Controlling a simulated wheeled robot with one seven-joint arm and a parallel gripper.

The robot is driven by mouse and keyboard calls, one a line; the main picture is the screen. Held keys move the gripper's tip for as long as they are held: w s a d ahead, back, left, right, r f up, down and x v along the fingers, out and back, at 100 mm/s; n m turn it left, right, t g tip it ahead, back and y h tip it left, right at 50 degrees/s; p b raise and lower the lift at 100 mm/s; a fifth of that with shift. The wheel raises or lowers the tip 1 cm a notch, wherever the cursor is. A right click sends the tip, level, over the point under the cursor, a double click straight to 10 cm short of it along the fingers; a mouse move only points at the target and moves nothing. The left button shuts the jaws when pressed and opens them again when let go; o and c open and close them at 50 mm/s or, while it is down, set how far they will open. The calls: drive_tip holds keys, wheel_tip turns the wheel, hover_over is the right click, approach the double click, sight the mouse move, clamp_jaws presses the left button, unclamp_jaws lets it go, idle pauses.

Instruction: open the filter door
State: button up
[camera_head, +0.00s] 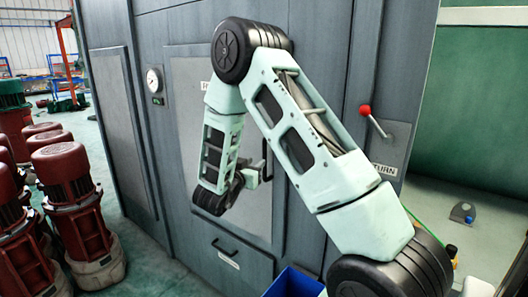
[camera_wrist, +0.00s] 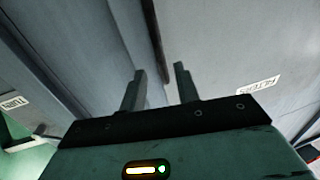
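The filter door (camera_head: 188,110) is a pale grey panel on the cabinet front, largely behind my arm, and looks closed. Its label shows only in part in the head view and reads FILTERS (camera_wrist: 252,85) upside down in the wrist view. A dark upright handle (camera_head: 265,160) is at the door's right side. My gripper (camera_head: 252,178) is at the handle. In the wrist view its two fingers (camera_wrist: 160,85) stand apart, with a dark bar (camera_wrist: 154,40), seemingly the handle, in the gap. I see no finger clearly touching it.
Right of the door is a red-knobbed lever (camera_head: 366,111) over a RETURN label. A drawer handle (camera_head: 225,250) is below, with a blue bin (camera_head: 292,284) near it. A gauge (camera_head: 153,80) is on the left. Red motors (camera_head: 75,190) crowd the left floor.

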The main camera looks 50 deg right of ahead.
sight(264, 155)
drive_tip(key=p+x, duration=0.2)
drive_tip(key=x, duration=0.6)
drive_tip(key=shift+d, duration=0.15)
clamp_jaws()
